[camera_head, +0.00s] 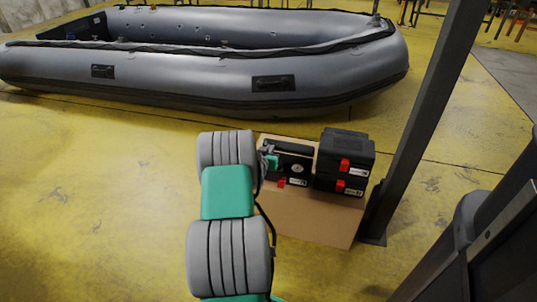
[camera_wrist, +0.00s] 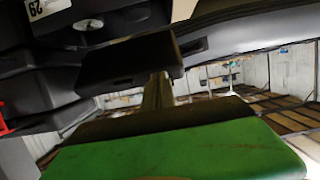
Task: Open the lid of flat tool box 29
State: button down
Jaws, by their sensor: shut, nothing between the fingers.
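Flat tool box 29 (camera_head: 292,166) is black, with a red latch and a white label on its front. It lies on a brown board to the left of the stacked boxes. In the wrist view a dark box surface (camera_wrist: 95,28) with an upside-down "29" label is close at the upper left. My gripper (camera_head: 270,158) is at the box's left side, partly hidden by my arm. Its dark fingers (camera_wrist: 130,60) look shut and empty close to the box; whether they touch it I cannot tell. How far the lid is raised is unclear.
Two black boxes with red latches (camera_head: 344,160) are stacked just right of the flat box on the brown board (camera_head: 310,220). A dark post (camera_head: 420,120) stands to their right. A grey inflatable boat (camera_head: 200,75) lies behind. The yellow floor at left is clear.

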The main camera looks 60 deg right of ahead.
aim_at(273, 142)
jog(key=shift+d+r, duration=0.1)
jog(key=shift+w+d+r, duration=0.2)
jog(key=shift+d+r, duration=0.6)
jog(key=shift+d, duration=0.35)
jog(key=shift+w+d+r+b, duration=0.1)
jog(key=shift+d+r+b, duration=0.15)
jog(key=shift+d, duration=0.35)
jog(key=shift+w+d+r+b, duration=0.15)
jog(key=shift+d+r, duration=0.2)
jog(key=shift+d, duration=0.3)
jog(key=shift+d+r+b, duration=0.1)
jog(key=shift+d+b, duration=0.45)
jog(key=shift+d, duration=0.25)
jog(key=shift+w+d+r, duration=0.15)
jog(key=shift+d+r, duration=0.05)
jog(key=shift+d, duration=0.25)
